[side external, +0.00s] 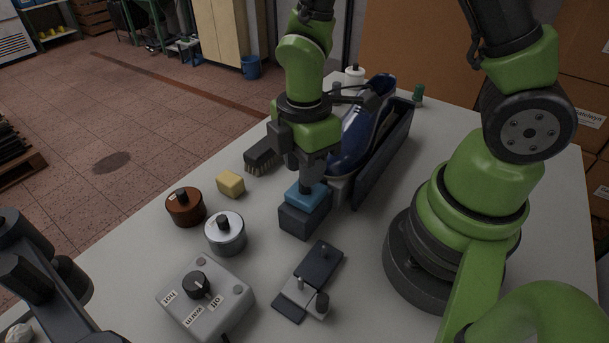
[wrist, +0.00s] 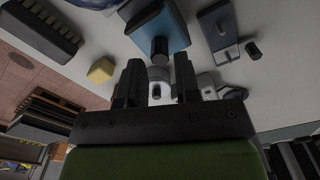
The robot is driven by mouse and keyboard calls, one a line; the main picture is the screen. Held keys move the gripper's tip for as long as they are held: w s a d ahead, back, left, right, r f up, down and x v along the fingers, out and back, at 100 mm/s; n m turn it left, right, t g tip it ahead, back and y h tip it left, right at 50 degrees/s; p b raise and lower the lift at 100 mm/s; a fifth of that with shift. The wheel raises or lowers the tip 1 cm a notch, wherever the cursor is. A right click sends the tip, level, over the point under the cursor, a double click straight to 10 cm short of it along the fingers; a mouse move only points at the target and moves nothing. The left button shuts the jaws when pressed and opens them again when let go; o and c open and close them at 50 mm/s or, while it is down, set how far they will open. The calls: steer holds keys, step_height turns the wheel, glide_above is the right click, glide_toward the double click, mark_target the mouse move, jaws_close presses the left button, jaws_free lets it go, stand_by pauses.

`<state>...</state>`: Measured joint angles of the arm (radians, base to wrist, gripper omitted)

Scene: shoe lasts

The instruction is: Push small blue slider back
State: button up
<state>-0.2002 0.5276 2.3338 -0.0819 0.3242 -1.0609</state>
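A light blue block with a dark upright knob (side external: 307,195) sits on a dark grey box near the middle of the table. In the wrist view the blue block (wrist: 158,20) is at the top centre, with its knob between and just beyond the fingertips. My gripper (side external: 307,178) is directly above the blue block, pointing down. In the wrist view its two fingers (wrist: 159,60) are apart with a clear gap and nothing gripped. Whether a finger touches the knob cannot be told. A dark flat slide plate with a small peg (side external: 322,262) lies nearer the camera.
A blue shoe last (side external: 357,125) in a dark holder stands behind my gripper. A brush (side external: 261,155), yellow block (side external: 230,183), brown tin (side external: 185,206), silver tin (side external: 225,232) and grey dial box (side external: 205,298) stand to the left.

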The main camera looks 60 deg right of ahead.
mark_target(298, 197)
steer(key=shift+f, duration=1.45)
jaws_close()
steer(key=shift+a, duration=0.85)
jaws_free()
step_height(298, 197, up, 10)
